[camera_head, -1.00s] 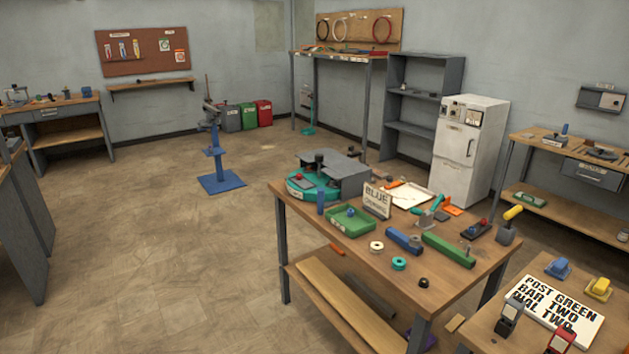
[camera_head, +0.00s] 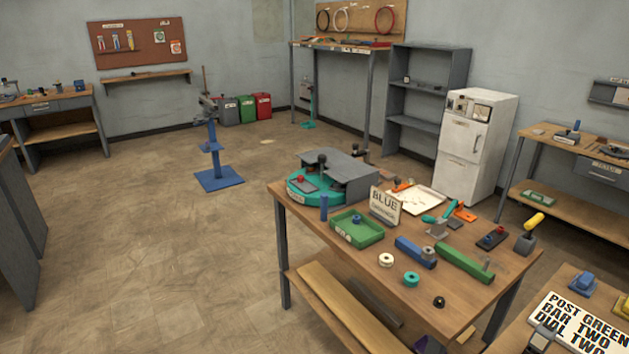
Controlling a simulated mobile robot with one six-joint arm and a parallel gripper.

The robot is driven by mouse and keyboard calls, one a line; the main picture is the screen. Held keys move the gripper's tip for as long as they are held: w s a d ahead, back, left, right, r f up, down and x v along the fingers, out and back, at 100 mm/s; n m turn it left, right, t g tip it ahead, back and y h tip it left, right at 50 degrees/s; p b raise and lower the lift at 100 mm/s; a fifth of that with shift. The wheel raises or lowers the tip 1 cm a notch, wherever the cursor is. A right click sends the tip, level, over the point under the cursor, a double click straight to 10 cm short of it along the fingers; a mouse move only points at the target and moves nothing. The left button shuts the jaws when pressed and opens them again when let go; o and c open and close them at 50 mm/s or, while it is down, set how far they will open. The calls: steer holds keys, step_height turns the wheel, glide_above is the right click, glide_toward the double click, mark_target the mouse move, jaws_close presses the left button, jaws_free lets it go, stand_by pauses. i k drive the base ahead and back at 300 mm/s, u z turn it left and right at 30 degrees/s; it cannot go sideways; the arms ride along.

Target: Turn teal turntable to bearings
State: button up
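The teal turntable (camera_head: 303,193) sits at the far left corner of the wooden workbench (camera_head: 467,299). A grey cover (camera_head: 352,172) stands over its right and back part and hides much of it. A dark knob (camera_head: 322,161) stands up near the cover's left edge, and a small red part shows on the turntable's open front. Labels on the turntable are too small to read, and I cannot tell which part is marked as bearings. My gripper is not in view.
On the bench, a green tray (camera_head: 357,231), a BLUE sign (camera_head: 385,205), a blue cylinder (camera_head: 324,207) and a green bar (camera_head: 464,263) stand in front of the turntable. A sign reading POST GREEN, BAR TWO, DIAL TWO (camera_head: 586,335) lies at lower right.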

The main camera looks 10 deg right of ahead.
mark_target(308, 191)
steer(key=i, duration=0.5)
steer(key=u, duration=0.2)
steer(key=k, duration=0.85)
steer(key=u, duration=0.45)
steer(key=k, duration=0.5)
steer(key=i, duration=1.6)
steer(key=u, duration=0.45)
